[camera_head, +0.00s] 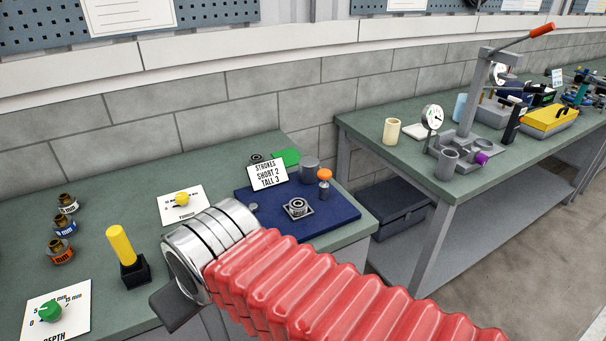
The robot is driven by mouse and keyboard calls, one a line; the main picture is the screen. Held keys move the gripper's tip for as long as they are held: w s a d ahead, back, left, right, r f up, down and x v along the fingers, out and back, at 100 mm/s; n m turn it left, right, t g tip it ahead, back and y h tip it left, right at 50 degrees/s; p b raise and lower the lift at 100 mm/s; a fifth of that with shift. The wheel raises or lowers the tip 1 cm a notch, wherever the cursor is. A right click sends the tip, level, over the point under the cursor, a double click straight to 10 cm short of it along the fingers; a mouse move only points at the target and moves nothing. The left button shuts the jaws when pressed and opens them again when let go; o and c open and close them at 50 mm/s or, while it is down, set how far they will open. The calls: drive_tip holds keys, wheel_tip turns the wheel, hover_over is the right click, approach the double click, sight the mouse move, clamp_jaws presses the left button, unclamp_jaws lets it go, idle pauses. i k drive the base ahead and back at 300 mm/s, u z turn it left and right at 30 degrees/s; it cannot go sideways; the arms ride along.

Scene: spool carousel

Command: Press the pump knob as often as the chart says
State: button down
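The chart (267,176) is a small white card that reads "STROKES SHORT 2 TALL 3". It stands at the back left of a dark blue mat (336,218). An orange knob (324,174) tops a small grey post at the mat's back right, which looks like the pump. A grey cylinder (309,167) stands beside it. A round metal part on a square plate (298,208) sits mid-mat. My arm comes in from the lower right and ends over the bench front. Only a dark part of my gripper (177,307) shows; its fingertips are hidden behind the silver rings.
A yellow-handled tool in a black block (134,270), a yellow-knob card (182,206), a green-knob card (55,312) and several brass fittings stand on the bench's left. A green pad (286,157) lies behind the chart. A second bench with a lever press (470,130) is at right.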

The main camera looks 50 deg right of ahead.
sight(324, 174)
drive_tip(key=u, duration=0.8)
drive_tip(key=k, duration=1.15)
drive_tip(key=z, duration=0.9)
drive_tip(key=i, duration=1)
drive_tip(key=z, duration=0.05)
